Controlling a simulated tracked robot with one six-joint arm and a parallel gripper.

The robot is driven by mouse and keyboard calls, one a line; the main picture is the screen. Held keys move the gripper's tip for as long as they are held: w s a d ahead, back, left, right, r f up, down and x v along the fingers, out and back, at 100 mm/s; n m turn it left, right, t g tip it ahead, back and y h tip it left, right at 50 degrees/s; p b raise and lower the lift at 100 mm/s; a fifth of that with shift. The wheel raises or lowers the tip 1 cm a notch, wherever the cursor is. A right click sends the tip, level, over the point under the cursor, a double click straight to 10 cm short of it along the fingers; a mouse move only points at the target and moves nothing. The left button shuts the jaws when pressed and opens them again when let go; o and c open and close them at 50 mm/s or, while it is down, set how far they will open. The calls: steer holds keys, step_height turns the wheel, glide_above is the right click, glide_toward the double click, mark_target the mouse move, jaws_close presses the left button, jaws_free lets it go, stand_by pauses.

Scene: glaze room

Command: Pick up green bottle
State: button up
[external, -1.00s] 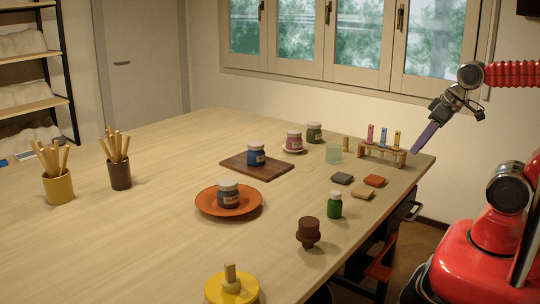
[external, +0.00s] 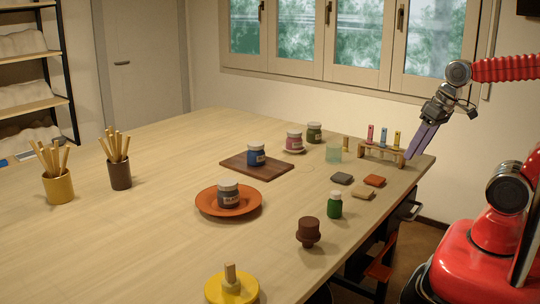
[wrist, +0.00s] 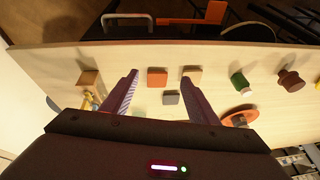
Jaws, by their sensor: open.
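The green bottle (external: 334,206) stands upright near the table's right edge, with a pale cap. In the wrist view the green bottle (wrist: 240,84) shows to the right of my fingers, with its pale cap toward the camera. My gripper (external: 410,154) is in the air by the far right corner of the table, pointing down, well apart from the bottle. In the wrist view my gripper (wrist: 160,78) has its two purple fingers spread wide, with nothing held between them.
Near the bottle are a brown knobbed piece (external: 308,232) and orange (external: 374,180), tan (external: 362,192) and grey (external: 342,178) tiles. A wooden vial rack (external: 382,152) stands by my gripper. An orange plate (external: 210,208) bears a dark jar. The left tabletop is mostly clear.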

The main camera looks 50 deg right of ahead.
steer(key=w+a+f+m+g+y, duration=0.2)
steer(key=w+a+m+y, duration=0.1)
steer(key=w+m+y, duration=0.1)
steer(key=w+a+f+m+g+y, duration=0.2)
steer(key=w+a+m+y, duration=0.1)
steer(key=w+a+m, duration=0.1)
steer(key=w+a+f+m+g+y, duration=0.2)
steer(key=w+a+m+y, duration=0.2)
steer(key=w+m, duration=0.1)
steer(key=shift+w+f+m+y, duration=0.1)
steer(key=shift+w+m+y, duration=0.25)
steer(key=shift+m, duration=0.25)
steer(key=shift+w+m+y, duration=0.35)
steer(key=shift+w+m, duration=0.05)
steer(key=shift+w, duration=0.15)
steer(key=shift+a, duration=0.1)
steer(key=shift+x, duration=4.35)
steer(key=shift+s, duration=0.1)
